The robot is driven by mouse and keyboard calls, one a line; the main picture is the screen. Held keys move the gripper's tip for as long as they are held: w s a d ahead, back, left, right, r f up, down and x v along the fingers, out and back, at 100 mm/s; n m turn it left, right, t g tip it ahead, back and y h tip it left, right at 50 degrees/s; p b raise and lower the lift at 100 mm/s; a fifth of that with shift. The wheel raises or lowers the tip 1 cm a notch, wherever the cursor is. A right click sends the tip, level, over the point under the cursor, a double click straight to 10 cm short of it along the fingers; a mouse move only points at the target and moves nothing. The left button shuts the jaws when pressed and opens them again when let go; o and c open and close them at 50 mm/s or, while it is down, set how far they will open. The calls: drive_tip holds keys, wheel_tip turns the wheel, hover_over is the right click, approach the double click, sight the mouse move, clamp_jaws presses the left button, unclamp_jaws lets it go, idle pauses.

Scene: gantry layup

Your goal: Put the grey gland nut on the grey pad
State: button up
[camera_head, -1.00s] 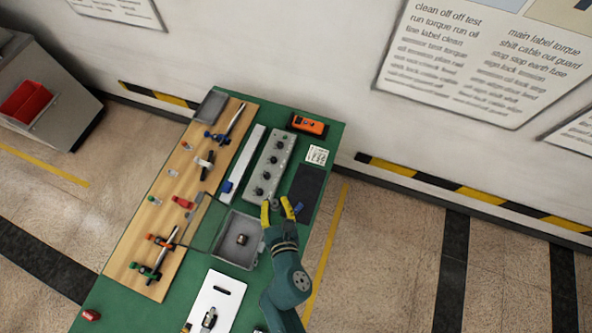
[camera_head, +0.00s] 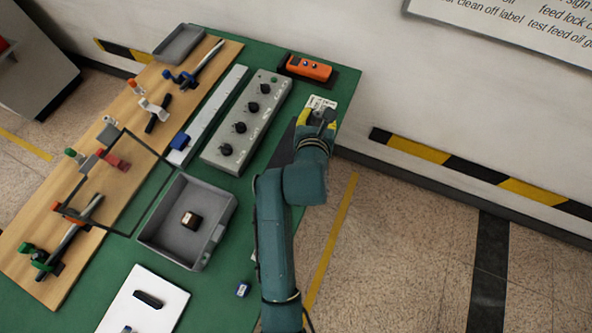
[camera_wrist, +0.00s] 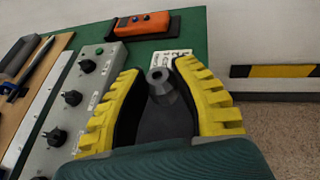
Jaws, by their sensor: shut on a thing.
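My gripper (camera_head: 318,118) has yellow fingers and is shut on the grey gland nut (camera_wrist: 160,82). The nut sits between the fingertips in the wrist view, its round bore facing the camera. In the head view the nut is small and partly hidden by the fingers. The gripper is over the far right part of the green table, by a white printed label (camera_head: 322,103). A dark grey pad (camera_head: 284,151) lies on the table beside my arm, which hides most of it.
A grey box with black knobs (camera_head: 246,121) stands left of my arm. An orange device (camera_head: 309,68) lies beyond the gripper. A grey tray (camera_head: 158,237) holds a brownish metal part (camera_head: 191,219). A wooden board with clamps (camera_head: 40,222) is on the left.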

drive_tip(key=shift+w+f+b, duration=0.35)
drive_tip(key=shift+f+b, duration=0.1)
drive_tip(key=shift+f, duration=0.2)
wheel_tip(320, 180, down, 9)
drive_tip(key=b, duration=0.4)
drive_tip(key=shift+f, duration=0.15)
drive_tip(key=shift+f, duration=0.2)
drive_tip(key=o, duration=0.9)
